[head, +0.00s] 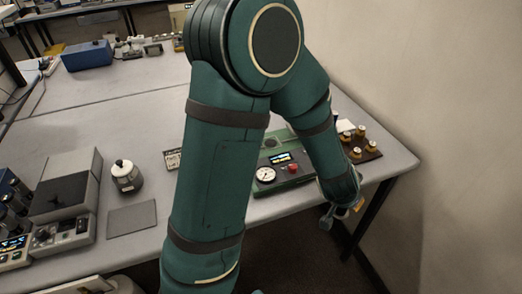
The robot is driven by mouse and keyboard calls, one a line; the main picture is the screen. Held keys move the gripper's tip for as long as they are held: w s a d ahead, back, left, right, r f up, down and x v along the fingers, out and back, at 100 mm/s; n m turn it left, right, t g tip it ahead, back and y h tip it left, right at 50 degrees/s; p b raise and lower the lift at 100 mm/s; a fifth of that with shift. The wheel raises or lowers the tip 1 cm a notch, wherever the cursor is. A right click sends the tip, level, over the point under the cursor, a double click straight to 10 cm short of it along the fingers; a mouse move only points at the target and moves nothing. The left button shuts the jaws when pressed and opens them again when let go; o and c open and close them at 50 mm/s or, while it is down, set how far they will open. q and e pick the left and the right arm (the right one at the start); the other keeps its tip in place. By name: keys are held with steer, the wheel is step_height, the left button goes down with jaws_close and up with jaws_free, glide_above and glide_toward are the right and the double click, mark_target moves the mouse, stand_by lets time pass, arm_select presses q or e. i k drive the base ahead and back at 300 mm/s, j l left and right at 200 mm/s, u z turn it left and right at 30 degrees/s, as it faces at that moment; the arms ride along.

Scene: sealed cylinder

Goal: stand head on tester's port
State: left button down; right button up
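The tester, a green box with a round gauge, a lit display and a red button (292,168), stands near the table's front right edge. My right arm crosses in front and hides part of it, and I cannot make out its port. My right gripper (341,213) is low at the front right, just beyond the table edge. A small brass-coloured bit shows at its fingers, but I cannot tell whether it is held. I cannot tell which piece is the head. My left gripper is not in view.
Several brass-topped fittings stand on a brown rack (373,154) at the right table end, beside the wall. A blue box (87,56) is farther back. The back middle tabletop is clear.

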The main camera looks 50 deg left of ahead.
mark_target(271, 142)
steer(key=k+u, duration=0.2)
steer(key=u, duration=0.15)
steer(key=k+u, duration=0.15)
steer(key=u, duration=0.2)
steer(key=i+l+u, duration=0.2)
steer(key=l+u, duration=0.3)
steer(key=i+l, duration=0.15)
steer(key=l, duration=0.2)
steer(key=i+l, duration=0.15)
steer(key=l, duration=0.15)
